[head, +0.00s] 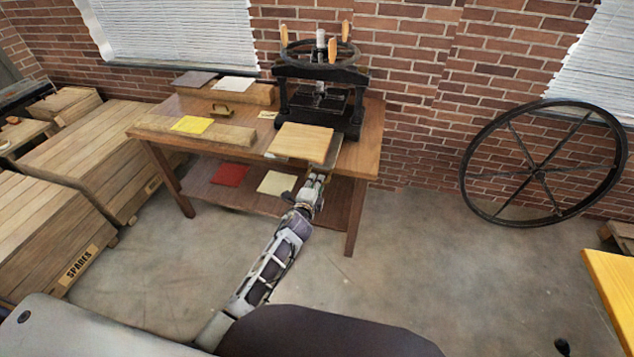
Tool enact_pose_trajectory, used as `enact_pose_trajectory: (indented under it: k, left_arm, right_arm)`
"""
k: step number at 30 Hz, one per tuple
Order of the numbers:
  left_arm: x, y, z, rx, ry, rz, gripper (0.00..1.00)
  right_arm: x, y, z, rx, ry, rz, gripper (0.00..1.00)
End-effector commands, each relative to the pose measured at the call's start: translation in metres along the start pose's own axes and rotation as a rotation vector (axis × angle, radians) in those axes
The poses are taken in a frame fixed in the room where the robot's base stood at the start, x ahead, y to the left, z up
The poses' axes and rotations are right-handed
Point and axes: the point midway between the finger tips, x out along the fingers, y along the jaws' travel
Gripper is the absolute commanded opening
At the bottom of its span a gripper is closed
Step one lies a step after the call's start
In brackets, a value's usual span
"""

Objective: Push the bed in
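A black hand press (322,85) with wooden-handled wheel stands on the brown table (365,150). Its bed (335,153) sticks out at the front, with a light wooden board (300,142) lying on it; the board hides most of the bed. My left gripper (318,175) is at the bed's front edge, just below the board's near right corner. I cannot tell whether it touches the bed. Its fingers are too small to show whether they are open or shut. My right gripper is not in view.
Wooden blocks with yellow (192,124) and white (233,84) sheets lie left of the press. Red (230,175) and cream (276,183) sheets lie on the lower shelf. Crates (85,155) stand left; a large spoked wheel (540,175) leans right. The floor between is clear.

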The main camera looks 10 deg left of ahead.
Motion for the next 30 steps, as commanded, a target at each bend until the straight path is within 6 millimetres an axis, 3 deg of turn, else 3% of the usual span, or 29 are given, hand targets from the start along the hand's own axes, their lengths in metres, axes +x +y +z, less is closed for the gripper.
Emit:
enact_pose_trajectory:
  k: [9, 21, 30]
  left_arm:
    - [0.02, 0.0, 0.0, 0.0, 0.0, -0.001, 0.31]
    - [0.022, 0.0, 0.0, 0.0, 0.0, 0.0, 0.31]
    - [0.022, 0.0, 0.0, 0.0, 0.0, 0.0, 0.0]
  right_arm:
    - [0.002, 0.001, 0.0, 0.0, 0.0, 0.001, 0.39]
    - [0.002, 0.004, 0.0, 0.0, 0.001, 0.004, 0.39]
    - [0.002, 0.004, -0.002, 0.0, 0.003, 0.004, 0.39]
